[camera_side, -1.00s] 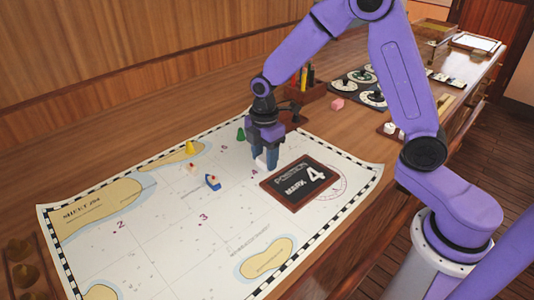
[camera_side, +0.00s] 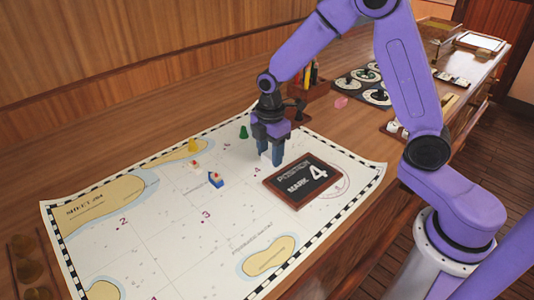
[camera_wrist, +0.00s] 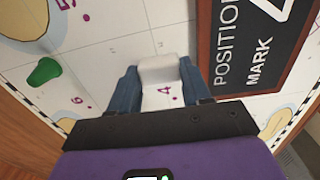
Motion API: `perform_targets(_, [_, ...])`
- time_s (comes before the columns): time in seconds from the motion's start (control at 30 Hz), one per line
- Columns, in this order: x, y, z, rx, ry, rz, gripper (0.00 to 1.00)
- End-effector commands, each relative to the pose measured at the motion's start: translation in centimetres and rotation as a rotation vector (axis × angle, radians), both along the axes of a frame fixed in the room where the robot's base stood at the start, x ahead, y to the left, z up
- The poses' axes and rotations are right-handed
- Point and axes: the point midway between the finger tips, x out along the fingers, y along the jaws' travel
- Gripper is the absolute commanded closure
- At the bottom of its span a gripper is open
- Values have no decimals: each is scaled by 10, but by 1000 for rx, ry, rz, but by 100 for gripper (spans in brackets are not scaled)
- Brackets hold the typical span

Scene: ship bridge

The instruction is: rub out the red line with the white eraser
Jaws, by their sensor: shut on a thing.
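My gripper (camera_side: 274,157) is low over the chart (camera_side: 170,255), beside the upper left edge of the black board. Its blue fingers are shut on the white eraser (camera_side: 266,160). In the wrist view the eraser (camera_wrist: 160,68) sits between the two fingers (camera_wrist: 162,88). A purple 4 and a dot on the chart show just below it, between the fingers. I cannot make out a red line in either view; the eraser and fingers hide part of the chart. I cannot tell whether the eraser touches the chart.
The black board (camera_side: 300,184) reading "POSITION MARK 4" lies close to my gripper. A green piece (camera_side: 243,132), a yellow piece (camera_side: 193,145) and a blue-and-white piece (camera_side: 216,180) stand on the chart. A pencil holder (camera_side: 311,88) stands behind. The chart's front is clear.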

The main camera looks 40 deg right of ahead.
Motion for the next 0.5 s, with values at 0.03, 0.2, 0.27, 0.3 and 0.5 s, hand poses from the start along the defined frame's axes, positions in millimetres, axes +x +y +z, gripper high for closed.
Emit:
perform_targets(0.03, [0, 0, 0, -1, 1, 0, 76])
perform_targets(0.2, [0, -1, 0, -1, 1, -1, 76])
perform_targets(0.27, [0, -3, 0, -1, 1, -1, 76])
perform_targets(0.3, [1, -5, 0, -1, 1, -2, 76])
perform_targets(0.5, [2, -18, 0, -1, 1, -2, 76])
